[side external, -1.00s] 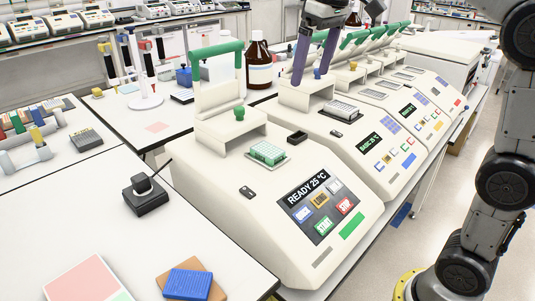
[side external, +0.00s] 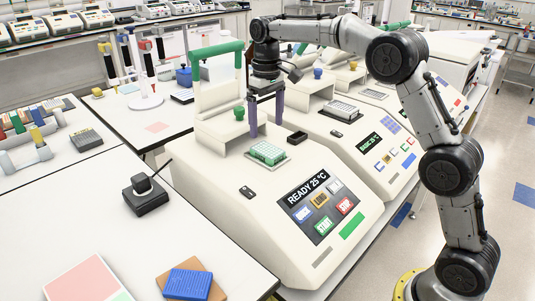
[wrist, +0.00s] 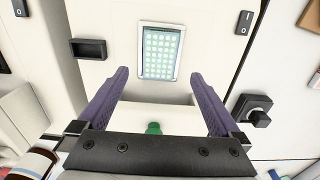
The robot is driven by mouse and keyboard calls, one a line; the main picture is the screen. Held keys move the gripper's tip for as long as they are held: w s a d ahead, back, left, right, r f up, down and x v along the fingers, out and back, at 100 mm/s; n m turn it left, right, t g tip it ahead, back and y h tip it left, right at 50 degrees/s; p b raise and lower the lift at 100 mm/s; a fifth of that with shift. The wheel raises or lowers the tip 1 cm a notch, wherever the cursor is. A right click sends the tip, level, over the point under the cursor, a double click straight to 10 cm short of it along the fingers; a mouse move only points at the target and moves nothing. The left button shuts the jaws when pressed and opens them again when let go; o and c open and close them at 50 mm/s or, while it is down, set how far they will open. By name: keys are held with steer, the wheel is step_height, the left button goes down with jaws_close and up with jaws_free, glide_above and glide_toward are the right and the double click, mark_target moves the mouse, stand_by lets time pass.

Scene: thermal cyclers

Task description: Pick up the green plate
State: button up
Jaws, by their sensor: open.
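The green plate (side external: 267,153) is a small pale-green well plate. It sits in the block of the nearest thermal cycler (side external: 230,178), whose lid is raised. The plate also shows in the wrist view (wrist: 160,50), beyond my fingertips and centred between them. My gripper (side external: 266,128) points down above and just behind the plate, with its purple fingers apart and nothing between them. In the wrist view my gripper (wrist: 161,75) is wide open. The fingers are not touching the plate.
A green knob (side external: 239,113) stands on the cycler's raised lid part, close to my gripper. A small black tray (side external: 297,138) lies right of the plate. A second cycler with a pale plate (side external: 340,110) stands to the right. A blue rack (side external: 188,284) lies on the front bench.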

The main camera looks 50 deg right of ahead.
mark_target(268, 150)
steer(key=shift+s+f, duration=0.1)
steer(key=shift+f, duration=3.55)
steer(key=c, duration=1.4)
